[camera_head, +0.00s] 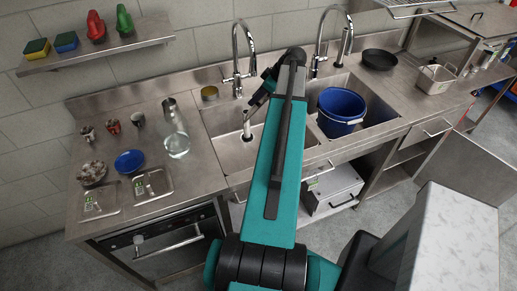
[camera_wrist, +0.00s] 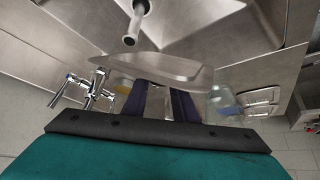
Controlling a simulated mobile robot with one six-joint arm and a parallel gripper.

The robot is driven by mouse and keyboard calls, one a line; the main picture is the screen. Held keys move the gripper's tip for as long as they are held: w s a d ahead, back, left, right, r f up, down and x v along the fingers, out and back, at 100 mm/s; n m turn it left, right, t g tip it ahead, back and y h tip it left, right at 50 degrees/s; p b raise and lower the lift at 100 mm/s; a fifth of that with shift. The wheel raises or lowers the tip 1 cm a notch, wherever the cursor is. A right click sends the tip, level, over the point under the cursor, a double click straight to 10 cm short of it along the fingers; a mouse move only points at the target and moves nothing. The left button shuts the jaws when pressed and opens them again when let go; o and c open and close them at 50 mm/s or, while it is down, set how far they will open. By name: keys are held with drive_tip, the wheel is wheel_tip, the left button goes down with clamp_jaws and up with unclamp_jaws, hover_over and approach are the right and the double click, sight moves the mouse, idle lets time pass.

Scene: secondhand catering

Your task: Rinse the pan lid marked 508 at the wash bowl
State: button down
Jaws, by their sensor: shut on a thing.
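In the wrist view, my gripper (camera_wrist: 163,104) has its dark purple fingers closed at a grey metal plate (camera_wrist: 150,66), which looks like a pan lid. No number can be read on it. The plate is beside the tap spout (camera_wrist: 130,40), over or in the sink; I cannot tell whether they touch. In the head view my arm hides most of the gripper and the plate. The left sink basin (camera_head: 225,155) has a tap (camera_head: 238,82) behind it and a pale upright thing (camera_head: 246,126) inside, either water or a pipe.
Two metal lids or trays with labels (camera_head: 98,203) (camera_head: 152,186) lie on the left counter. A glass jug (camera_head: 177,146), a blue bowl (camera_head: 130,161) and several cups stand near them. A blue bucket (camera_head: 340,108) stands in the right basin. A black pan (camera_head: 380,60) is further right.

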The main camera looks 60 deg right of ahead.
drive_tip(key=shift+r, duration=0.15)
idle(0.3)
drive_tip(key=shift+r, duration=1.9)
